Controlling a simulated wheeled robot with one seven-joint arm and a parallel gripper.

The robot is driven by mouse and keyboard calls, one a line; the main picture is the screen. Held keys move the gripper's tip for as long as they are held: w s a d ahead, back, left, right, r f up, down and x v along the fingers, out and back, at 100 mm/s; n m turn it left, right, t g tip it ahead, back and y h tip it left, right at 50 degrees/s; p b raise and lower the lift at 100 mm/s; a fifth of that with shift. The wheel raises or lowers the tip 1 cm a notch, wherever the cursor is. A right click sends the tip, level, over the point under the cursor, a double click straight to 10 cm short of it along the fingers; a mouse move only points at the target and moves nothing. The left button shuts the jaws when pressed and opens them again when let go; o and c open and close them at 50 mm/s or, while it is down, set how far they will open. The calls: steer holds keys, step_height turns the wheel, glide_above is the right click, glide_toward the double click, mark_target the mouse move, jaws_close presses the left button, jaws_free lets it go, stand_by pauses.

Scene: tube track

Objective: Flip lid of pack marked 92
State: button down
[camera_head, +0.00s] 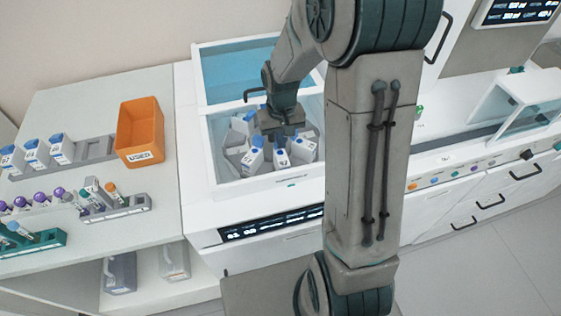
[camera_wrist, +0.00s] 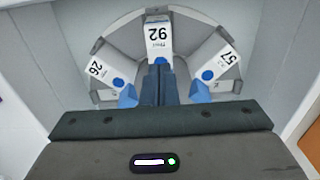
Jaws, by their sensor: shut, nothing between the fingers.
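The pack marked 92 (camera_wrist: 159,38) is a white box standing in a round grey carousel (camera_wrist: 134,37), at top middle in the wrist view. Its number faces the camera. A bit of blue shows on it by my fingertips; the rest of its lid is hidden behind the fingers. My gripper (camera_wrist: 160,68) is shut and empty, its fingers over the near end of this pack. I cannot tell whether they touch it. In the head view my gripper (camera_head: 280,134) points down into the carousel among the white packs.
Pack 26 (camera_wrist: 99,71) and pack 57 (camera_wrist: 217,64) stand close on either side, with blue parts near my fingers. The machine's white walls surround the carousel, and its blue-tinted cover (camera_head: 228,75) stands raised behind. An orange bin (camera_head: 140,126) marked USED stands on the left bench.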

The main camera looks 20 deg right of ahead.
mark_target(283, 162)
steer(key=shift+s+r, duration=0.25)
steer(key=shift+r, duration=0.15)
steer(key=shift+s, duration=0.1)
steer(key=shift+s+f, duration=0.15)
steer(key=shift+s, duration=0.4)
steer(key=shift+s+f, duration=0.15)
steer(key=shift+s, duration=0.35)
steer(key=shift+f+b, duration=0.1)
steer(key=shift+b, duration=0.25)
steer(key=shift+f+b, duration=1.05)
steer(key=shift+f, duration=0.2)
steer(key=shift+w, duration=0.2)
